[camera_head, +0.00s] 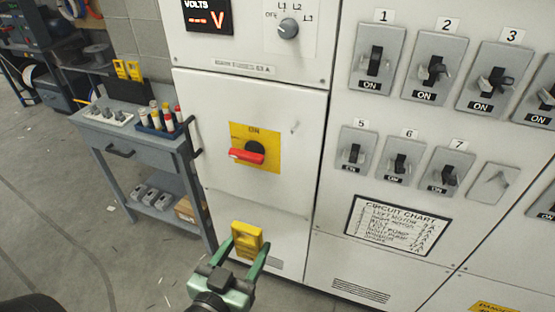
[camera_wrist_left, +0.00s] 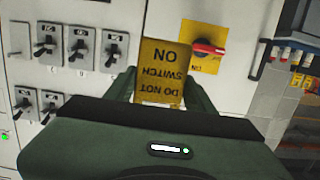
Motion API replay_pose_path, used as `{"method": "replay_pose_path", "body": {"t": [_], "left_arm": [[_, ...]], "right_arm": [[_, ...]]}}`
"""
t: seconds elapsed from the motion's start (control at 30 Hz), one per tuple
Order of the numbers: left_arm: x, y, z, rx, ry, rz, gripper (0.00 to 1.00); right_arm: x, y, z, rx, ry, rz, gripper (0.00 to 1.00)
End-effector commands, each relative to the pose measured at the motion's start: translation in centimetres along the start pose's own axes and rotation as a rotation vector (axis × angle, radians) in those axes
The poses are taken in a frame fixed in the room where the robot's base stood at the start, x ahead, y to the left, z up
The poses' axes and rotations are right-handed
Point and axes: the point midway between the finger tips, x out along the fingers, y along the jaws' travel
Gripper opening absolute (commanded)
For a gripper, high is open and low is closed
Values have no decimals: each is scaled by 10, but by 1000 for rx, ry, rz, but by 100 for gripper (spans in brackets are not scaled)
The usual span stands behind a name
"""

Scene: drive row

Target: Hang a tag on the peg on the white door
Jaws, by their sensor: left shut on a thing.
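A yellow tag (camera_head: 247,236) is held between the green fingers of my left gripper (camera_head: 246,246), in front of the lower part of the cabinet. In the left wrist view the tag (camera_wrist_left: 161,72) reads "DO NOT SWITCH ON" upside down, with a finger on each side. The white door (camera_head: 215,180) carries a yellow plate with a red-handled switch (camera_head: 247,155), marked ON. A small peg (camera_head: 295,127) sticks out to the upper right of that plate; the tag is below it and apart from it. My right gripper is not in view.
A grey cart (camera_head: 135,148) stands left of the cabinet. It bears a dark rack with yellow tags (camera_head: 127,69) and a blue tray of bottles (camera_head: 163,128). Breaker switches (camera_head: 434,68) and a circuit chart (camera_head: 398,224) are to the right.

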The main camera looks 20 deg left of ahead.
Motion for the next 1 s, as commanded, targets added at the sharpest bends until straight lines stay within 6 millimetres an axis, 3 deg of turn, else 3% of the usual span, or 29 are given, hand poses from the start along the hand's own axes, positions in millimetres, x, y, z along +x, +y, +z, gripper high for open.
{"method": "replay_pose_path", "body": {"t": [0.17, 0.27, 0.7, 0.83, 1.0], "left_arm": [[8, 1, -3, 2, 4, 3, 15], [25, 3, -6, 3, 5, 10, 15], [166, -3, -55, 6, 4, 13, 15], [193, -7, -69, 4, 1, 5, 15], [209, -10, -78, 0, 0, 0, 15]], "right_arm": [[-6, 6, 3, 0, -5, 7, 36], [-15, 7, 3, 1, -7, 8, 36], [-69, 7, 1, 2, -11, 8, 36], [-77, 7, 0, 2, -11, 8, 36], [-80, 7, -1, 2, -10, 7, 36]]}}
